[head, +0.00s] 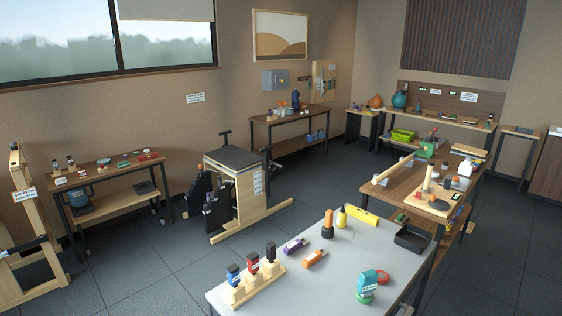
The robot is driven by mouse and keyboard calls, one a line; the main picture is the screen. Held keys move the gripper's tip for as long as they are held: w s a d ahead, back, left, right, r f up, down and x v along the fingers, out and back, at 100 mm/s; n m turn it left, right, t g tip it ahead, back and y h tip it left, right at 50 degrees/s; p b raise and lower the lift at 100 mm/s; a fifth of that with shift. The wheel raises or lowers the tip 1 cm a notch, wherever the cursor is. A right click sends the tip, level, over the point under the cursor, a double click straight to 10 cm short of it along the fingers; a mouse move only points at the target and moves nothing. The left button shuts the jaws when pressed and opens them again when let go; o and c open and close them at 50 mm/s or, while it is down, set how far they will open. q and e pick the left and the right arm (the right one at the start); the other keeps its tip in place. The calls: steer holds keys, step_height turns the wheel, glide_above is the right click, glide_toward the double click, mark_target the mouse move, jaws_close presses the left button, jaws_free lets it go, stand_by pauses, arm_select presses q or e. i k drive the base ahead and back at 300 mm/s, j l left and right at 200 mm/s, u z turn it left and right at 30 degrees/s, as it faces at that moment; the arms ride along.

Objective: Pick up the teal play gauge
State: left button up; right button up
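A teal block-like thing (369,283) with a pale label stands at the front right of the near grey table (345,262). It sits over a green round part (364,298), and a red ring-shaped part (382,277) is beside it. It is the teal item on this table; I cannot read its label to confirm that it is the play gauge. Neither of my grippers shows in the head view.
On the same table are a wooden rack (238,297) with blue, red and black pieces, a purple tool (294,246), an orange tool (314,259), a yellow bar (361,214) and a black tray (412,238). A wooden bench (399,190) stands behind.

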mark_target(367, 283)
steer(key=z, duration=0.75)
